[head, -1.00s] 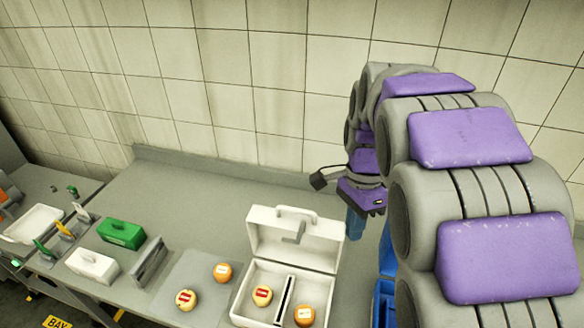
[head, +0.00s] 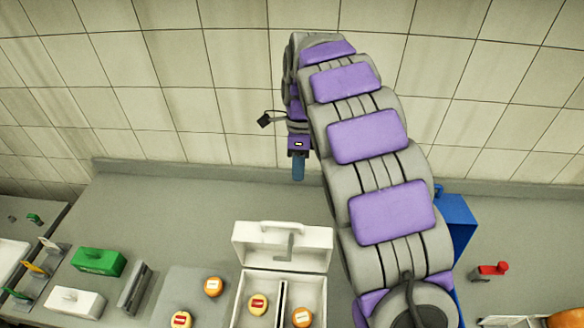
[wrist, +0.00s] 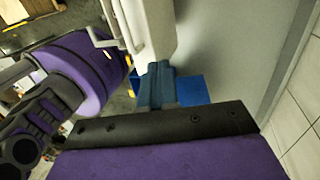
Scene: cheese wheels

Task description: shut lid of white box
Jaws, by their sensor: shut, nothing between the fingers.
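The white box (head: 238,296) stands open on the grey counter in the head view. Its lid (head: 312,250) is raised at the back, with a handle on its top edge. Two cheese wheels, a left one (head: 258,303) and a right one (head: 302,316), sit inside on either side of a dark-slotted divider (head: 281,304). My gripper (head: 298,172) points down above the counter behind the lid, near the wall, apart from the box. Its blue fingers are shut and empty. In the wrist view the fingers (wrist: 157,88) show beside a white surface with a handle, probably the lid.
Two more cheese wheels (head: 213,286) (head: 181,320) lie on a grey mat left of the box. A green case (head: 98,261) and a small white case (head: 75,301) stand farther left. A blue bin (head: 456,225) is right, partly behind my arm. The counter behind the box is clear.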

